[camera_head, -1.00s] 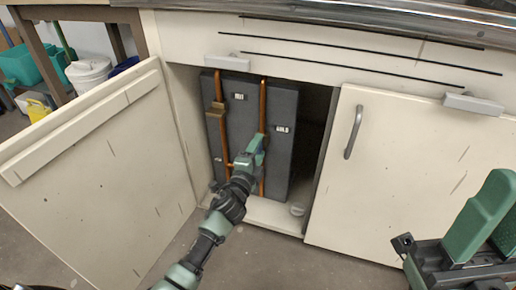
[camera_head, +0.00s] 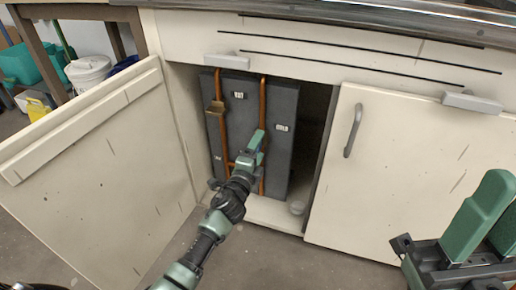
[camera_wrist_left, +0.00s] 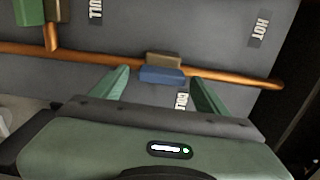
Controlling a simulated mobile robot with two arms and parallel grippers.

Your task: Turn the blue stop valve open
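The blue stop valve handle (camera_wrist_left: 161,74) shows in the left wrist view as a short blue bar in front of a tan block, at a copper pipe (camera_wrist_left: 90,52). My left gripper (camera_wrist_left: 158,92) is open, with one green finger on each side of the handle. The fingertips look apart from the handle. In the head view my left gripper (camera_head: 257,146) reaches into the open cabinet in front of the right copper pipe (camera_head: 262,105) and hides the valve. My right gripper (camera_head: 490,220) is open and empty at the lower right, outside the cabinet.
A dark panel (camera_head: 240,115) with small labels backs the pipes. The open cabinet door (camera_head: 100,165) stands left of my arm; the closed door (camera_head: 400,170) is at right.

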